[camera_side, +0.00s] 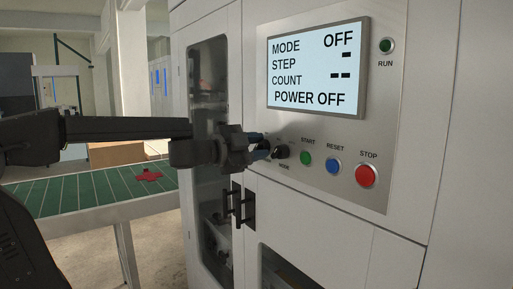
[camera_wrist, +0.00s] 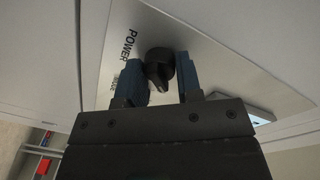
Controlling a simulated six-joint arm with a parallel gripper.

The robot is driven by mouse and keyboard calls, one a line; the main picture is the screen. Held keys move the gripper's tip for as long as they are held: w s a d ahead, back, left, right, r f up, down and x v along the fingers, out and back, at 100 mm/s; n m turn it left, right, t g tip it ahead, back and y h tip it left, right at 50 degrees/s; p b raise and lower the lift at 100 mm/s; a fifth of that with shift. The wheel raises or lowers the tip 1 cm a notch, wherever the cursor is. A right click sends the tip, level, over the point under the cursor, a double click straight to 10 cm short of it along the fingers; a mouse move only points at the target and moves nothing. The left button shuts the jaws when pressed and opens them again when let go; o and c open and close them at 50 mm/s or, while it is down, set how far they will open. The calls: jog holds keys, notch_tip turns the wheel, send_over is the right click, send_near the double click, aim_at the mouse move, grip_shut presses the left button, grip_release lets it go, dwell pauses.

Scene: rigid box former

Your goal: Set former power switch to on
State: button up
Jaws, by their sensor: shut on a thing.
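The former's power switch is a black rotary knob (camera_wrist: 159,68) on the grey panel, beside the POWER lettering in the wrist view. My gripper (camera_wrist: 158,62) has its blue fingers on either side of this knob and is shut on it. In the side view my gripper (camera_side: 261,144) reaches the panel from the left, and its fingers mostly hide the power switch. The display (camera_side: 317,70) reads MODE OFF and POWER OFF, with dashes for STEP and COUNT. The RUN lamp (camera_side: 386,46) is dark green.
A black mode knob (camera_side: 281,152) sits close to the right of my fingers. A green START button (camera_side: 306,159), blue RESET button (camera_side: 334,166) and red STOP button (camera_side: 367,176) follow. Door handles (camera_side: 238,205) stick out below. A green conveyor (camera_side: 90,193) carries a red piece (camera_side: 149,175).

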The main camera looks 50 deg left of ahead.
jog(key=m, duration=0.4)
jog(key=shift+d+m+y, duration=0.1)
jog(key=shift+m+y, duration=0.4)
jog(key=shift+m, duration=2)
jog(key=o, duration=0.9)
jog(key=shift+o, duration=0.2)
jog(key=s, duration=1.3)
jog(key=shift+s+r, duration=0.4)
